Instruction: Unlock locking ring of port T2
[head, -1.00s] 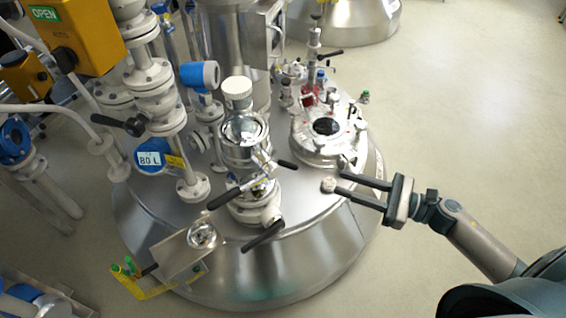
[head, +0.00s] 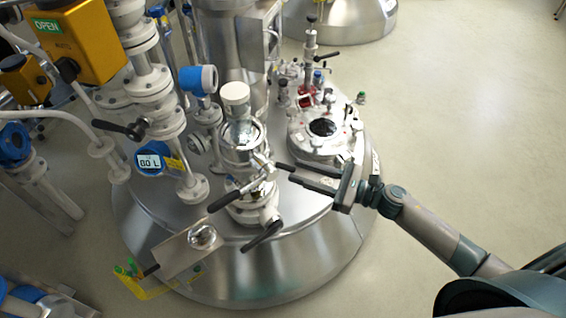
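The central port on the vessel lid has a clear glass dome (head: 238,133) under a white cap and a metal ring-like fitting (head: 245,155) beneath it. A second black handle (head: 262,236) sticks out lower down. No T2 label is readable, so I cannot tell which port is T2. My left gripper is out of view.
A round port with a dark window (head: 323,128) lies on the lid behind my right gripper. A blue-capped sensor (head: 198,80) and white flanged pipes (head: 150,85) crowd the left. A metal box (head: 185,255) hangs at the front left. Open floor lies right.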

